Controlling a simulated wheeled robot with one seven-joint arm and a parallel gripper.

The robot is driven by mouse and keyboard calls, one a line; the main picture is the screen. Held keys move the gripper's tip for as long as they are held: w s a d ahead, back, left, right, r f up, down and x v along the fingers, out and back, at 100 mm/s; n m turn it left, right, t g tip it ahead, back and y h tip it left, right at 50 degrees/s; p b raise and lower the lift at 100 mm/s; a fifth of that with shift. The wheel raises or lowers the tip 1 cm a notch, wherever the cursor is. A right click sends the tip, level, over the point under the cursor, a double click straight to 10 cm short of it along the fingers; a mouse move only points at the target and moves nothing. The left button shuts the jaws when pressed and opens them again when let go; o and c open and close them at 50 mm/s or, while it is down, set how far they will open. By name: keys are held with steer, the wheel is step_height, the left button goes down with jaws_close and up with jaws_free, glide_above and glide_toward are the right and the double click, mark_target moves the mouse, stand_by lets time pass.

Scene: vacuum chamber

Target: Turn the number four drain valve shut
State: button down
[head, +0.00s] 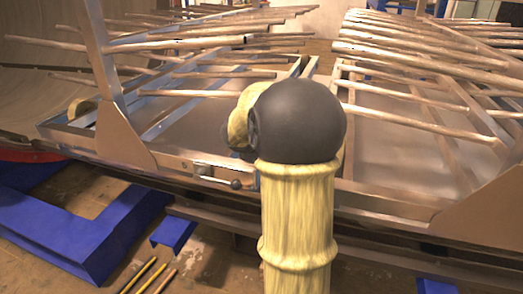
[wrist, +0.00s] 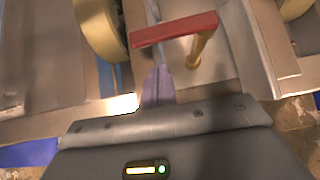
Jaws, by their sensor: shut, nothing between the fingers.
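In the wrist view, a red bar handle (wrist: 175,29) sits on a brass-coloured stem (wrist: 201,49), just beyond my gripper. My gripper (wrist: 158,75) is shut and empty. Its fingers point toward the handle's left half and appear just short of it; I cannot tell whether they touch. No number is readable, so I cannot tell which valve this is. In the head view my arm hides the gripper and the red handle. A small grey lever (head: 218,180) with a round knob shows on the frame's front edge, left of my arm.
Metal trays with rows of long tubes (head: 420,62) fill the back on both sides. A blue beam frame (head: 75,235) lies at lower left, with several thin rods (head: 150,277) near it. In the wrist view, a thick yellow ring (wrist: 97,30) stands left of the handle.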

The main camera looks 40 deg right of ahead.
steer(key=s+p+v, duration=0.1)
steer(key=p+v, duration=0.4)
steer(key=v, duration=0.6)
steer(key=shift+f, duration=0.3)
steer(key=shift+w, duration=0.1)
